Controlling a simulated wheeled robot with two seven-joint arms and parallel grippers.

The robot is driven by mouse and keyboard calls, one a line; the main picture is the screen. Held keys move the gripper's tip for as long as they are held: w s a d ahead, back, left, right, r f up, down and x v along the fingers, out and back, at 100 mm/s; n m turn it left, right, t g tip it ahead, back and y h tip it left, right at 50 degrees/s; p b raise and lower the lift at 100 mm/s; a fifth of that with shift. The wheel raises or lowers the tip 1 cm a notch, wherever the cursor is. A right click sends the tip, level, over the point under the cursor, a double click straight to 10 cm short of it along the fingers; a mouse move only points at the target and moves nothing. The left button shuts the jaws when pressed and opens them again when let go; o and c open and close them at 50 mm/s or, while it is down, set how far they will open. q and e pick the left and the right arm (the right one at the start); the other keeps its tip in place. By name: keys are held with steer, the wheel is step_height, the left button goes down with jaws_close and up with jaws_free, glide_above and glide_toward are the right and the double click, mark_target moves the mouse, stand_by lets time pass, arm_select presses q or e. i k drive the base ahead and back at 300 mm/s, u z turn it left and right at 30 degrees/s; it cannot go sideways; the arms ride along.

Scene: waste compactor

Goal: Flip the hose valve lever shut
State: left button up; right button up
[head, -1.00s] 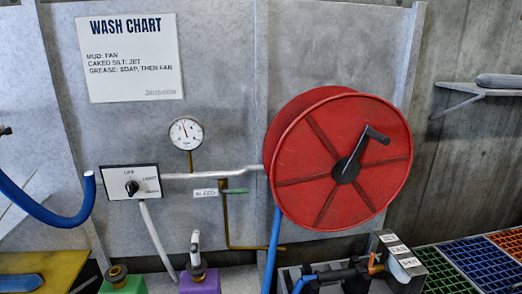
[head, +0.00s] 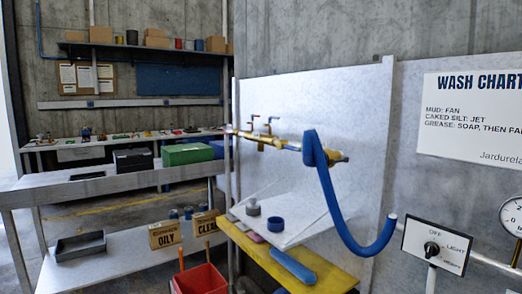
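A brass pipe assembly (head: 265,139) sticks out at the middle of the head view, in front of a grey panel. Two small tap handles (head: 271,120) stand up on its left part. A thick blue hose (head: 337,195) loops over its right part, hangs down and curves up to an open end on the right. I cannot tell which handle, if any, is the hose valve lever. The green handle beside the red reel, seen earlier, is out of view. Neither of my grippers is in view.
A yellow shelf (head: 342,276) and a red bin (head: 200,280) are below the pipe.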

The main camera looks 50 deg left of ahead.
mark_target(286, 147)
steer(key=u, duration=1.55)
steer(key=k, duration=1.35)
steer(key=u, duration=0.3)
steer(key=i, duration=0.45)
steer(key=u, duration=1.35)
steer(key=i, duration=1.85)
steer(key=z, duration=0.6)
steer(key=i, duration=1.25)
steer(key=z, duration=1.15)
steer(key=i, duration=0.2)
steer(key=z, duration=0.45)
